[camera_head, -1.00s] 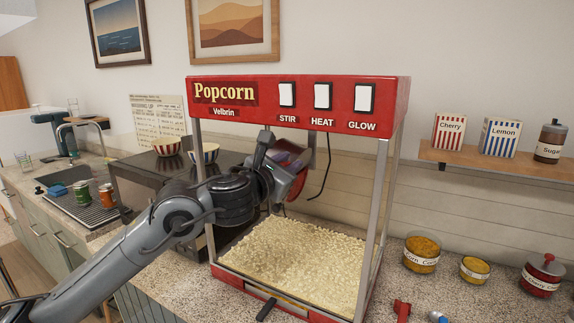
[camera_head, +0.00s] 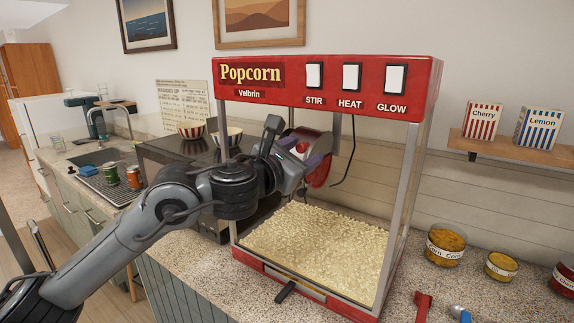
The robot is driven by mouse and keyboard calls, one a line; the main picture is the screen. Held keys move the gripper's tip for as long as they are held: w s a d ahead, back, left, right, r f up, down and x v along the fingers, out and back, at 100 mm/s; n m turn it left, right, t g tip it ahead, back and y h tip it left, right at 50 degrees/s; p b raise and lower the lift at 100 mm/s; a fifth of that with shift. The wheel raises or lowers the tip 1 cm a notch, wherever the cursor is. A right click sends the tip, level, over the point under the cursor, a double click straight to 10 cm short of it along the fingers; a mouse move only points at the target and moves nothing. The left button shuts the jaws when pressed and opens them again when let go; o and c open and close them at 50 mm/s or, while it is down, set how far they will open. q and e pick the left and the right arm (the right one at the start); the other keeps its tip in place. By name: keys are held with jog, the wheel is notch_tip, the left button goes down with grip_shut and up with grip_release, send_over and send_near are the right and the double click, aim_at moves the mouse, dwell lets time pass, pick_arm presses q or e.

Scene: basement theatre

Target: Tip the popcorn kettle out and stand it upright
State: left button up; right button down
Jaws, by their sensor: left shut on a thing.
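The red popcorn machine (camera_head: 318,85) stands on the counter, with a deep bed of popcorn (camera_head: 320,243) on its floor. The kettle (camera_head: 318,160) hangs inside the upper part of the cabinet, showing red and metallic behind my gripper. It looks tilted, but its mouth is largely hidden. My left gripper (camera_head: 312,165) reaches in from the left and is shut at the kettle; the exact part it grips is hard to make out. My right gripper is not in view.
A black cable (camera_head: 349,160) hangs inside the cabinet. Tubs of corn (camera_head: 445,247) and a red scoop-like item (camera_head: 423,305) are on the counter at right. A shelf (camera_head: 510,150) holds Cherry and Lemon boxes.

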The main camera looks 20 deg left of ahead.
pick_arm(q)
jog(key=s, duration=0.4)
jog(key=s+a, duration=0.1)
jog(key=s, duration=0.1)
jog(key=shift+f, duration=0.15)
dwell(0.3)
